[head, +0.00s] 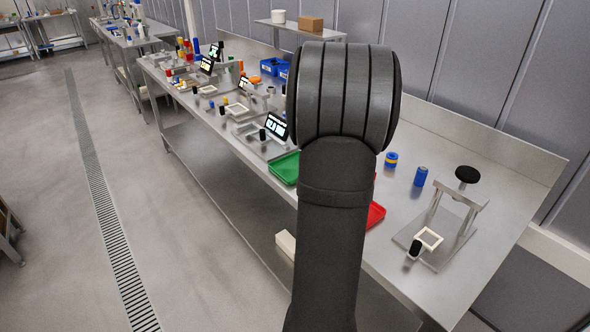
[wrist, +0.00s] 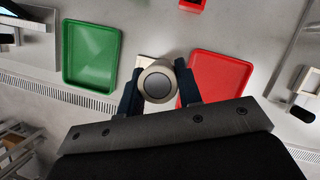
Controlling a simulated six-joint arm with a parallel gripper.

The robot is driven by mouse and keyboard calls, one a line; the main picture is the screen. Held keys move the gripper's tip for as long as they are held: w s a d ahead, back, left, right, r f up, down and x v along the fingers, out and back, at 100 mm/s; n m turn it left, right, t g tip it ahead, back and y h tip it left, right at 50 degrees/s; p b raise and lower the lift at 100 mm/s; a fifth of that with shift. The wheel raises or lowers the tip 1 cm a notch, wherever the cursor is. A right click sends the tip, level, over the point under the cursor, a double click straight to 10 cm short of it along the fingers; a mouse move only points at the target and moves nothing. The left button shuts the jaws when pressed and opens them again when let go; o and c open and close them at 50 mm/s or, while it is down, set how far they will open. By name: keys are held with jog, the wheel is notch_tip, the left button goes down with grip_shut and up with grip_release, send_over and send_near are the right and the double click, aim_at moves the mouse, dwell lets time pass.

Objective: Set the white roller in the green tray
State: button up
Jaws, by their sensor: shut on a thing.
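My gripper (wrist: 158,88) is shut on the white roller (wrist: 158,67), which shows end-on in the wrist view as an off-white ring around a grey centre. The green tray (wrist: 66,56) lies to the left of the roller in the wrist view, apart from it, and looks empty. It also shows in the head view as the green tray (head: 275,170), partly hidden behind my arm. In the head view my arm hides the gripper and the roller.
A red tray (wrist: 191,55) lies just right of the roller; its visible part is empty. A blue cylinder (head: 420,176), a blue and yellow piece (head: 391,159) and a metal stand (head: 440,215) are on the bench's right. Several screens and fixtures stand farther along the bench.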

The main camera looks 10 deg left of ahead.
jog(key=shift+n+y, duration=0.3)
jog(key=shift+n, duration=0.4)
jog(key=w+a+f, duration=0.2)
jog(key=a, duration=0.2)
jog(key=w+a+f, duration=0.1)
jog(key=a+f, duration=0.1)
jog(key=a, duration=0.3)
jog(key=w+a+f, duration=0.2)
jog(key=a+f, duration=0.1)
jog(key=a, duration=0.2)
jog(key=shift+w+a, duration=0.1)
jog(key=shift+w, duration=0.2)
jog(key=shift+a+f, duration=0.1)
jog(key=shift+f, duration=1.95)
jog(key=shift+f, duration=0.15)
jog(key=o, duration=0.8)
jog(key=shift+o, duration=0.2)
jog(key=v, duration=1.2)
